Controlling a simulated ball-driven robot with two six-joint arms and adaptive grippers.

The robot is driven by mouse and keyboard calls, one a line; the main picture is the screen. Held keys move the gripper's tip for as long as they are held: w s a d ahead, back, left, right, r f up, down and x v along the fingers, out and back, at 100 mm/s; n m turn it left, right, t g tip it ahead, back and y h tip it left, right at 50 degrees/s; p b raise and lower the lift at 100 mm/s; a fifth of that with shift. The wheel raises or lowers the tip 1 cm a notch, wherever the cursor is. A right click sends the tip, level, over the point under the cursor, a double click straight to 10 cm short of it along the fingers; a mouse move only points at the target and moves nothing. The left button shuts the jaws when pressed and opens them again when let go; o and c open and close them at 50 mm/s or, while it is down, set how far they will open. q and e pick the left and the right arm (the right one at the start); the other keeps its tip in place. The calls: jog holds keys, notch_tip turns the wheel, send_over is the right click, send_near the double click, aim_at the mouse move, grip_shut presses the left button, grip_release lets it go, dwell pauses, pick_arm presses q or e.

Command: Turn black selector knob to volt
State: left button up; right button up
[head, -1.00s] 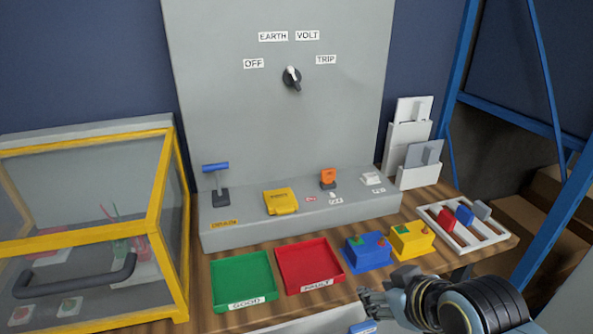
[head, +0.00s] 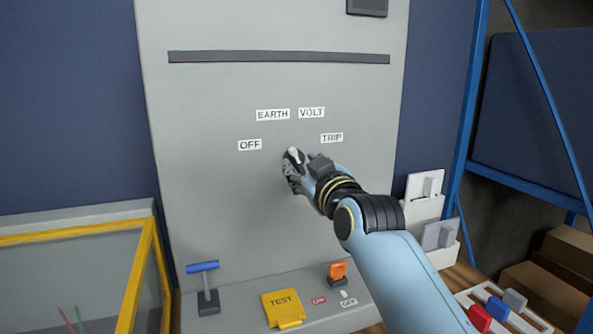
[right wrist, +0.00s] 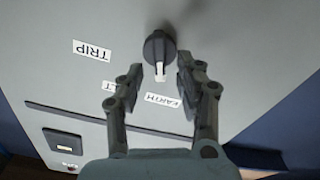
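The black selector knob (head: 288,166) is on the upright grey panel, with its white pointer (head: 294,153) up and slightly left, toward the EARTH label (head: 273,114). The VOLT label (head: 311,113) is right of EARTH. My right gripper (head: 291,170) is at the knob and partly hides it. In the right wrist view, my right gripper (right wrist: 163,72) is open, its fingertips on either side of the knob's pointer end. The knob (right wrist: 158,48) shows just beyond them, and I see gaps at both sides. My left gripper is not in view.
The OFF label (head: 250,145) and TRIP label (head: 332,138) flank the knob. Below are a blue-handled lever (head: 203,268), a yellow TEST cover (head: 283,307) and an orange switch (head: 338,272). A yellow-framed clear case (head: 140,275) stands left. The panel around the knob is flat and clear.

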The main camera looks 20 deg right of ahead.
aim_at(298, 162)
jog(key=w, duration=0.1)
jog(key=w+b, duration=0.1)
jog(key=w, duration=0.1)
jog(key=shift+f, duration=0.25)
jog(key=shift+w+r+b, duration=0.2)
jog(key=shift+w+b, duration=0.25)
jog(key=shift+w, duration=0.15)
jog(key=shift+c, duration=1)
jog(key=shift+s, duration=0.1)
jog(key=shift+c, duration=1.1)
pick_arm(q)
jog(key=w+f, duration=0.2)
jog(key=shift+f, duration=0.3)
pick_arm(e)
grip_shut()
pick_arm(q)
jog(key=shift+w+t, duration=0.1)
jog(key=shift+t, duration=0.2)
